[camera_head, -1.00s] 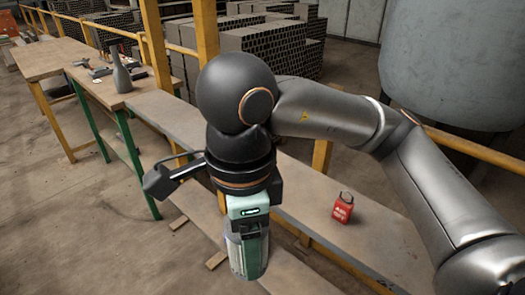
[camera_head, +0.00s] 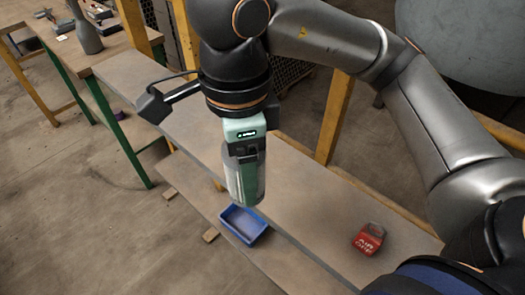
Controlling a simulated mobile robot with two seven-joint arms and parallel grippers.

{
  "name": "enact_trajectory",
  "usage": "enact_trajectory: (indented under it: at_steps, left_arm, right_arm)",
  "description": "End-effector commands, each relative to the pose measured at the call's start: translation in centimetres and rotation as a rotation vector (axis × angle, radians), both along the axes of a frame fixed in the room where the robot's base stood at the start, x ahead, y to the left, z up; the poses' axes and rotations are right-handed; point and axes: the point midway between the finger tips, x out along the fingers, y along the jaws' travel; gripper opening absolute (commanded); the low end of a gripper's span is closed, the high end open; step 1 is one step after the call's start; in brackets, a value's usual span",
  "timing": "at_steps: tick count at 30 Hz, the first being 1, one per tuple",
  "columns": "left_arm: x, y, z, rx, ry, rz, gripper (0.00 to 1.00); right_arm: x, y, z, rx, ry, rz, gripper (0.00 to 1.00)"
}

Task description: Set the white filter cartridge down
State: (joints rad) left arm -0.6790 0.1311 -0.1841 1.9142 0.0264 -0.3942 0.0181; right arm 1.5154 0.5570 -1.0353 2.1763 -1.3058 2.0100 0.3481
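My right gripper (camera_head: 244,157) points down at the end of the arm that comes in from the right. It is shut on the filter cartridge (camera_head: 246,186), a pale cylinder partly covered by the greenish fingers. The cartridge hangs upright, with its lower end just above and behind the blue tray's far edge in the picture. I cannot tell its exact height above the surface. My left gripper is not in view.
An empty-looking blue tray (camera_head: 244,237) lies below the cartridge at the bench (camera_head: 300,205). A red tagged item (camera_head: 369,239) sits to the right. A grey bottle (camera_head: 85,30) and tools stand on the far-left table. Yellow posts rise behind the bench.

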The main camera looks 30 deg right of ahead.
Motion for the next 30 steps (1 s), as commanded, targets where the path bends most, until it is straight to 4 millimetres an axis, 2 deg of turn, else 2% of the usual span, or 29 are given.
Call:
enact_trajectory:
  at_steps: [5, 14, 18, 30]
  left_arm:
    - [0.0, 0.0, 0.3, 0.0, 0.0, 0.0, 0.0]
    - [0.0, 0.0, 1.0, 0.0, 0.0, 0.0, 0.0]
    - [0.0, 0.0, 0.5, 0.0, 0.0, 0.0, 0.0]
    - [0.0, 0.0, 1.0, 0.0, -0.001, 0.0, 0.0]
  right_arm:
    - [1.5, -1.2, -0.8, 0.0, 0.004, -0.008, 0.07]
    - [7.4, -5.6, -4.2, 0.0, 0.006, -0.009, 0.07]
    - [9.1, -6.7, -7.1, 0.001, 0.007, -0.005, 0.07]
    - [11.2, -8.4, -10.6, -0.002, 0.006, -0.001, 0.07]
